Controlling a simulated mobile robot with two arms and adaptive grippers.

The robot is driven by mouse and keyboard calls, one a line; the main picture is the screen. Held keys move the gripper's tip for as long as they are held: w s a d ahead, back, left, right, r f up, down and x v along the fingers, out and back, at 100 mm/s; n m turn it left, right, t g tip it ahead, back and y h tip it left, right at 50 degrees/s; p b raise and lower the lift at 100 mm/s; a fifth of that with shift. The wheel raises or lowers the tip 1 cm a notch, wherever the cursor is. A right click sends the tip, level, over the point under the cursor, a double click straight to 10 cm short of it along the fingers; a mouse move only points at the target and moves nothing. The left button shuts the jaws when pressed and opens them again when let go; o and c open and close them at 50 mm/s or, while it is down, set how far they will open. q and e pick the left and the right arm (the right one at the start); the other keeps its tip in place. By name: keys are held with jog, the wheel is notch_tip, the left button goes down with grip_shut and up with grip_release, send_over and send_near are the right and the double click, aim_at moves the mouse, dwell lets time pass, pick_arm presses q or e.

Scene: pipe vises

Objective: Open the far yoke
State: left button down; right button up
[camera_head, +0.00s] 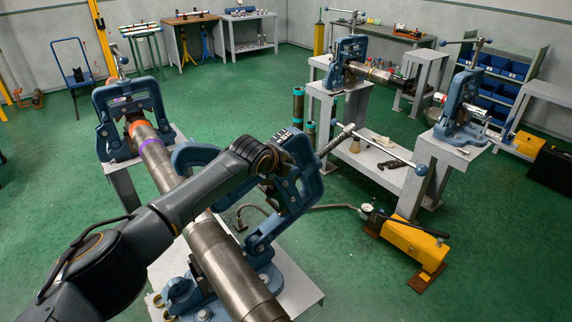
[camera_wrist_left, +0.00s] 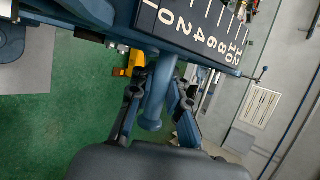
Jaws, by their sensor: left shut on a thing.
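The far vise on the long pipe has a blue yoke (camera_head: 152,92) that stands upright over the pipe (camera_head: 215,245). The near vise's blue yoke (camera_head: 304,165) leans over to the right of the pipe, clear of it, with its screw and long handle (camera_head: 390,151) pointing right. My left gripper (camera_head: 272,186) is at the leaning near yoke. The left wrist view shows its fingers (camera_wrist_left: 154,92) shut around a blue peg (camera_wrist_left: 160,75) on the yoke beside a white number scale. The arm partly hides the pipe and the near yoke. My right gripper is not in view.
A yellow pump (camera_head: 412,247) with a hose lies on the green floor right of the near vise. Two more blue vises (camera_head: 345,62) (camera_head: 458,108) stand on grey stands at the right. Open floor lies between the far vise and the back tables.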

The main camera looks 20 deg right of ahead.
pick_arm(q)
jog(key=shift+w+r, duration=0.15)
jog(key=shift+r, duration=0.25)
jog(key=c, duration=1.3)
grip_release()
jog(key=shift+s+a+f, duration=0.1)
jog(key=shift+s, duration=0.1)
jog(key=v, duration=1.2)
jog(key=shift+s+f, duration=0.1)
jog(key=shift+f, duration=0.1)
